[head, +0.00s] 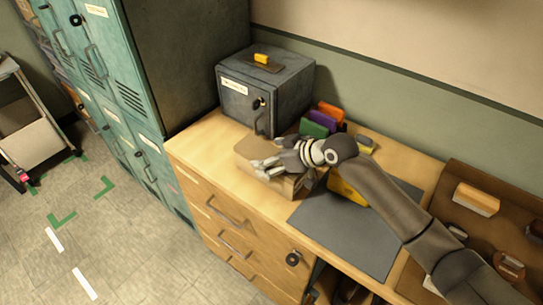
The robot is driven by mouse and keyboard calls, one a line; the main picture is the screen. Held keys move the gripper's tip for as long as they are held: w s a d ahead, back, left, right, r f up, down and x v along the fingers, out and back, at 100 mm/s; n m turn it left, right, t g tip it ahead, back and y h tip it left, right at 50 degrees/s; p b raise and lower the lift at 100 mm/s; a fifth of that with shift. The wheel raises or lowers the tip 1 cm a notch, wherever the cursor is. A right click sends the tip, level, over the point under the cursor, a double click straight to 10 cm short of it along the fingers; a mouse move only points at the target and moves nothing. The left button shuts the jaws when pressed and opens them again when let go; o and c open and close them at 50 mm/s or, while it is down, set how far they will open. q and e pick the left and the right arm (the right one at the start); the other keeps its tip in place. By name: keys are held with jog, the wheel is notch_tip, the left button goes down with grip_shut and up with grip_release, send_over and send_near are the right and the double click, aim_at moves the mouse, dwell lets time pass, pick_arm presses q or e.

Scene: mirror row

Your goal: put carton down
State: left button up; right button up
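The brown carton (287,184) is at the wooden desk top (210,151), just in front of the grey safe. It looks level and its underside seems to meet the desk, though a small gap cannot be ruled out. My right gripper (262,167) reaches in from the right and lies over the carton, hiding part of its top. Its fingers are at the carton, but whether they grip it or only rest against it cannot be told. My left gripper is out of view.
A grey safe (285,92) with a yellow block (261,58) on top stands behind. Coloured folders (315,122) stand to the right. A dark mat (340,236) and a brown board (512,216) with brushes and blocks lie further right. Teal lockers (125,75) border the left.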

jog(key=shift+r, duration=0.25)
jog(key=shift+s+d+r, duration=0.1)
jog(key=shift+s+d, duration=0.05)
jog(key=shift+d, duration=0.1)
jog(key=b+v, duration=0.1)
jog(key=v, duration=1)
jog(key=shift+r, duration=0.2)
jog(key=shift+s+f, duration=0.1)
jog(key=shift+s, duration=0.05)
